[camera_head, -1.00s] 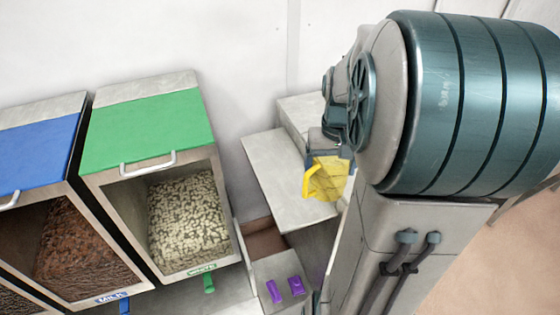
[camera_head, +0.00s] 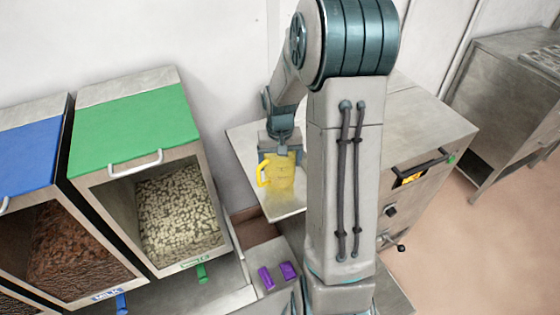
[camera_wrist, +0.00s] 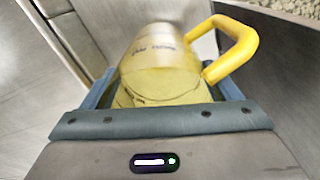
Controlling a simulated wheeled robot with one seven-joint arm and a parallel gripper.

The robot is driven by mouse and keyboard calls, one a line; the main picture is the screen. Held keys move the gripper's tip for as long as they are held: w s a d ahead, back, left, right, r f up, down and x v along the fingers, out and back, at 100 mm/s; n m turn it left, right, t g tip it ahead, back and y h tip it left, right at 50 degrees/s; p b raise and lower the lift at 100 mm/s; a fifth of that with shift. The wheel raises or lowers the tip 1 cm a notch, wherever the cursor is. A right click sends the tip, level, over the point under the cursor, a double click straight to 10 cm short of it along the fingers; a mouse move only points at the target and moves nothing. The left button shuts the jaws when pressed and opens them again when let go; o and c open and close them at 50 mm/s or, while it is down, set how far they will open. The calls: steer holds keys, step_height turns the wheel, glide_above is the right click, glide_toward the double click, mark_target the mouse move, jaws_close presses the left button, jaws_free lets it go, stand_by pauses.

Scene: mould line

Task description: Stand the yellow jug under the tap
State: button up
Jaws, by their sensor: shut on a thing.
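The yellow jug (camera_head: 280,172) is in my gripper (camera_head: 278,148), its handle pointing left in the head view. It shows close up in the wrist view (camera_wrist: 160,70), between the two fingers, with its handle at the upper right. My gripper is shut on the jug's body. In the head view the jug is in front of a pale metal surface (camera_head: 248,160); I cannot tell whether it touches it. I cannot make out a tap in either view; my arm covers part of the metal unit.
A green-lidded bin (camera_head: 135,125) of pale pieces and a blue-lidded bin (camera_head: 30,145) of brown pieces stand at left. A metal cabinet (camera_head: 425,150) with a black handle is right of my arm.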

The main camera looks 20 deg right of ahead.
steer(key=shift+f, duration=0.6)
steer(key=shift+f, duration=0.25)
steer(key=o, duration=0.9)
steer(key=shift+r, duration=0.1)
